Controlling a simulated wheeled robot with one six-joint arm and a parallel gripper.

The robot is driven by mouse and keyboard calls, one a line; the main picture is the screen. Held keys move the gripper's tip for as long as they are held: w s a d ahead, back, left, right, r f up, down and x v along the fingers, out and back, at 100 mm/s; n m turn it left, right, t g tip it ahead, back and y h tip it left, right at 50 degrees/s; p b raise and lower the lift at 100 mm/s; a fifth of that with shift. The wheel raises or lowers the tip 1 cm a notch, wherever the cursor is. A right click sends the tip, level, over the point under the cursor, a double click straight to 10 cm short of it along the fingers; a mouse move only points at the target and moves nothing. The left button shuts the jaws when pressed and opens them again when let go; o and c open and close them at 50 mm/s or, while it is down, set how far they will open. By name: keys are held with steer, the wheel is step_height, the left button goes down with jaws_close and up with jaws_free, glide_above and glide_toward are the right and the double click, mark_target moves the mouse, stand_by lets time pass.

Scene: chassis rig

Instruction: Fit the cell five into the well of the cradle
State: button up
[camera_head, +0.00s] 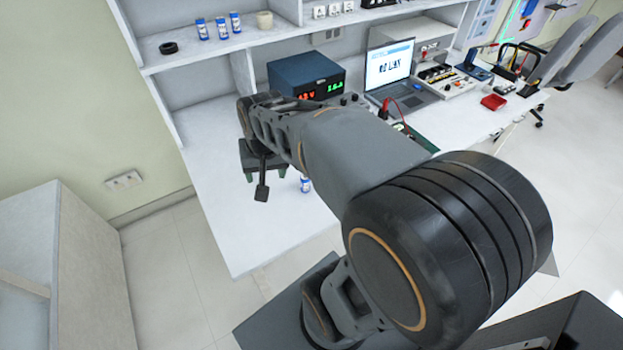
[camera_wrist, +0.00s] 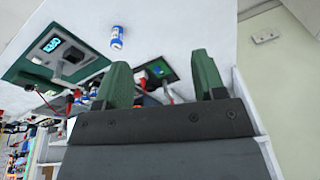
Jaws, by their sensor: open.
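A white-and-blue cell (camera_head: 305,184) stands on the bench just right of my gripper (camera_head: 263,178). It also shows in the wrist view (camera_wrist: 117,37), apart from and beyond the left finger. I cannot read a number on it. My gripper's two green fingers (camera_wrist: 160,62) are spread wide, with no cell between them. In the wrist view, a dark-and-green unit with a lit display (camera_wrist: 55,48) sits on the bench at left. I cannot tell whether it includes the cradle; no well is clearly visible. My arm hides part of the bench in the head view.
Several similar cells (camera_head: 222,28) stand on the shelf beside a black ring (camera_head: 168,48) and a beige roll (camera_head: 264,20). A blue power supply (camera_head: 306,76), a laptop (camera_head: 390,72) and a red tray (camera_head: 494,102) stand on the bench (camera_head: 235,235). Its front left is clear.

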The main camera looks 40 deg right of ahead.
steer(key=w+d+f+m+g, duration=0.1)
steer(key=w+d+f+m, duration=0.3)
steer(key=d, duration=0.3)
steer(key=m+g+y, duration=0.1)
steer(key=m, duration=0.7)
glide_toward(305, 180)
steer(key=shift+g, duration=0.3)
steer(key=f, duration=0.3)
steer(key=w+f, duration=0.1)
steer(key=f, duration=0.2)
steer(key=shift+d, duration=0.15)
steer(key=shift+w+f, duration=0.2)
steer(key=shift+f, duration=2.7)
steer(key=c, duration=1)
steer(key=shift+c, duration=0.3)
steer(key=shift+r, duration=0.15)
